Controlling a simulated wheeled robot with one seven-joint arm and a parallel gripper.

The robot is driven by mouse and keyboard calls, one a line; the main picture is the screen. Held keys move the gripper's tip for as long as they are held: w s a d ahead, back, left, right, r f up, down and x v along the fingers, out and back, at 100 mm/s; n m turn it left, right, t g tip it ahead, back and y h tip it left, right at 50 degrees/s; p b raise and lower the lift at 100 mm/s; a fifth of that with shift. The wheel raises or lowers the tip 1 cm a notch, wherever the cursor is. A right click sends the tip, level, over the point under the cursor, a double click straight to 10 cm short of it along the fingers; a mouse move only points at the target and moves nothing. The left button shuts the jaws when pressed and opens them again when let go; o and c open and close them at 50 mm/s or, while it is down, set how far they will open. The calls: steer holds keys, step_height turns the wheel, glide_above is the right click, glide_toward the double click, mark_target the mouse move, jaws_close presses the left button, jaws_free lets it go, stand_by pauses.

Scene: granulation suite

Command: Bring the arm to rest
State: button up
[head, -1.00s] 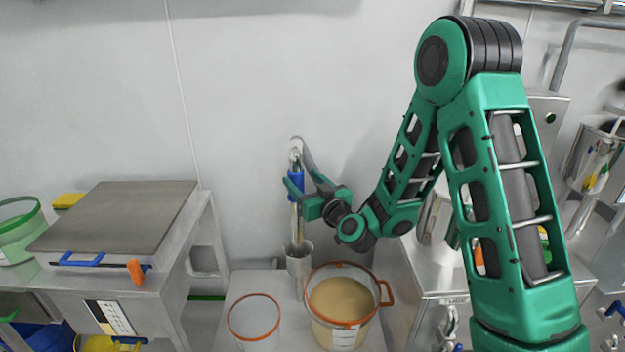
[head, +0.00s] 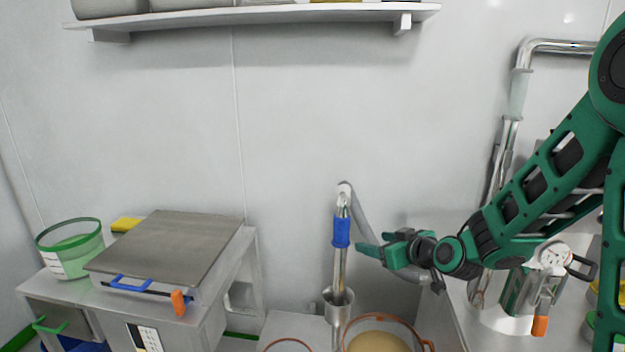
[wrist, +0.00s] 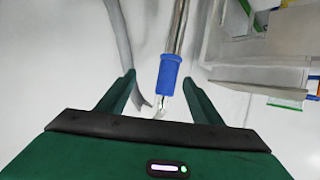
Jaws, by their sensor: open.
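My gripper (head: 366,243) is open and empty in the head view, just right of a metal wand with a blue grip (head: 341,232). The wand stands upright in a metal cup holder (head: 338,298) near the wall, with a grey hose (head: 372,232) running from its top. In the wrist view the blue grip (wrist: 168,74) shows ahead of and between my two spread fingers (wrist: 158,92), apart from them. My green arm reaches in from the right.
A bench with a flat grey-topped unit (head: 170,245) and a green-rimmed tub (head: 70,248) stands at left. An orange-rimmed bucket (head: 380,342) sits below my gripper. A metal counter (head: 470,318) with a gauge fitting (head: 553,258) is at right. A shelf (head: 260,17) runs above.

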steer(key=s+d+f+m+g+h, duration=0.1)
steer(key=s+d+m+g+h, duration=0.45)
steer(key=s+d, duration=1.35)
steer(key=s+d+r+m+g, duration=0.1)
steer(key=s+d+m+g, duration=0.1)
steer(key=s, duration=0.8)
steer(key=s+d+r+m+g, duration=0.1)
steer(key=s+m+g, duration=0.3)
steer(key=s, duration=0.7)
steer(key=shift+s+d+r+m, duration=0.15)
steer(key=shift+d+m, duration=0.2)
steer(key=shift+d, duration=0.35)
